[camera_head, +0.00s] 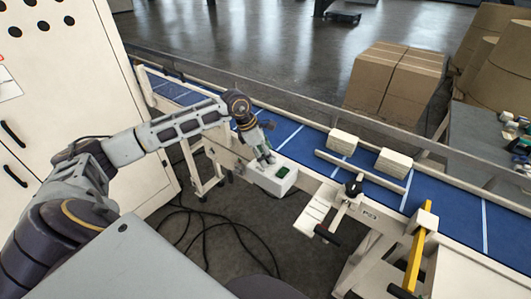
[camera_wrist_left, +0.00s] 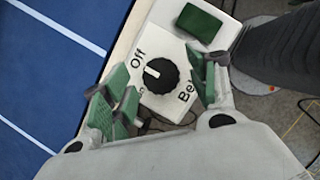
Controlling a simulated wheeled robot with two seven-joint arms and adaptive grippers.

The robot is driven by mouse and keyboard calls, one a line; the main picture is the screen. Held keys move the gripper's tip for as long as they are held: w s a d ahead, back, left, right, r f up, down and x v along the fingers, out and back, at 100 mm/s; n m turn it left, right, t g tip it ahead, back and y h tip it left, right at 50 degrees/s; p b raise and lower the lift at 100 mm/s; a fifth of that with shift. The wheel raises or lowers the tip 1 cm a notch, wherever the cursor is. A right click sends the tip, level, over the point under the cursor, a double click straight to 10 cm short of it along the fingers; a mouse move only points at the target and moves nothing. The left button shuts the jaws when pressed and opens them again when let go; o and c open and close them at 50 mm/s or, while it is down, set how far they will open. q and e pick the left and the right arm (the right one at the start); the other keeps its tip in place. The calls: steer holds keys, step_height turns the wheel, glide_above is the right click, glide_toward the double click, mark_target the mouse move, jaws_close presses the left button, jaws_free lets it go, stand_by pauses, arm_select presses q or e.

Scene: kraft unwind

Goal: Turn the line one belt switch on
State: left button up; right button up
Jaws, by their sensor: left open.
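The belt switch is a black round knob (camera_wrist_left: 161,76) on a white box (camera_head: 272,180) fixed to the near side of the conveyor. In the left wrist view the knob has a white pointer mark on its left part, near the printed word "Off"; another label beside it is partly covered by a finger. I cannot tell exactly which label the mark points at. My left gripper (camera_head: 264,157) is over the box. In the wrist view its green-padded fingers (camera_wrist_left: 165,88) are open, one on each side of the knob; contact is unclear. My right gripper is not in view.
A dark green block (camera_wrist_left: 199,22) sits on the box beside the knob. A lever with a black knob (camera_head: 353,188) and a yellow bar (camera_head: 413,262) stand to the right. Cables lie on the floor below.

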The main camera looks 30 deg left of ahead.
arm_select(q)
steer(key=shift+f, duration=0.15)
steer(key=c, duration=1)
